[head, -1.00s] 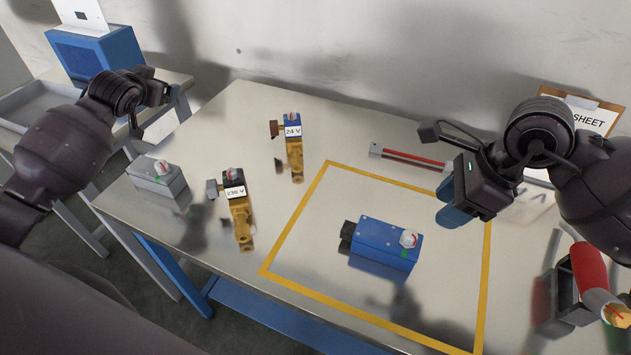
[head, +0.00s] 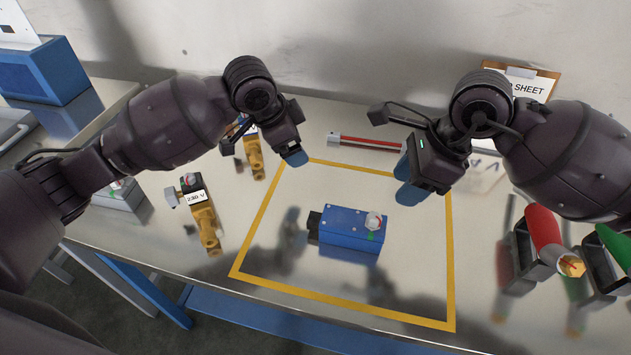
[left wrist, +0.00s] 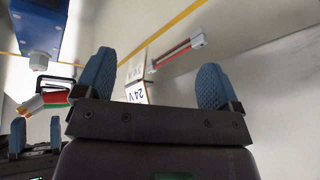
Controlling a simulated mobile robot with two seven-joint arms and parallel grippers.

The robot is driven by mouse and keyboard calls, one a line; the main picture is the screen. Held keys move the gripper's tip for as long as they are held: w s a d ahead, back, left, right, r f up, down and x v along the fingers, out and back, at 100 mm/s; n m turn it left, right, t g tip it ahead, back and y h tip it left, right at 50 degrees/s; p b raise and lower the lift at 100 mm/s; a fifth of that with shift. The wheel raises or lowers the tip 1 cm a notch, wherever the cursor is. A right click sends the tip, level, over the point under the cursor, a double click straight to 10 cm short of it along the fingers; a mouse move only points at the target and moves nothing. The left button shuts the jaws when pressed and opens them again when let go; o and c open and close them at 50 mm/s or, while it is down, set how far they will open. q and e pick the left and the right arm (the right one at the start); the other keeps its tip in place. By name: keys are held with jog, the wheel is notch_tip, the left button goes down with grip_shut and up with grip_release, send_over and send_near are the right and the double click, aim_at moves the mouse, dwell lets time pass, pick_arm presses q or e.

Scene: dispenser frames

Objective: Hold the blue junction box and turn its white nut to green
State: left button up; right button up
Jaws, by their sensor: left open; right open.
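The blue junction box (head: 345,228) lies on the table inside the yellow outline, with a black part at its left end. Its white nut (head: 373,221) is on top near the right end, with red and green marks by it. The box (left wrist: 40,20) and nut (left wrist: 38,60) also show at upper left in the left wrist view. My left gripper (head: 293,153) is above the outline's back left corner, apart from the box. Its blue fingers (left wrist: 155,82) are open and empty. My right gripper (head: 407,180) is open and empty, behind and right of the box.
Yellow valves, one labelled 230 V (head: 206,226), and a grey box (head: 118,204) stand at left. A red bar (head: 365,142) lies at the back. Red (head: 543,232) and green-handled tools sit in holders at right. Table around the blue box is clear.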

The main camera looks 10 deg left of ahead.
aim_at(316, 218)
pick_arm(q)
jog(key=s+d+m+g+y, duration=0.35)
jog(key=s+d+m, duration=0.3)
jog(key=s, duration=0.35)
jog(key=shift+n+g+h, duration=0.25)
jog(key=f, duration=1.1)
jog(key=shift+w+d+f, duration=0.2)
jog(key=shift+d+f, duration=0.05)
jog(key=shift+d, duration=0.15)
jog(key=c, duration=1.1)
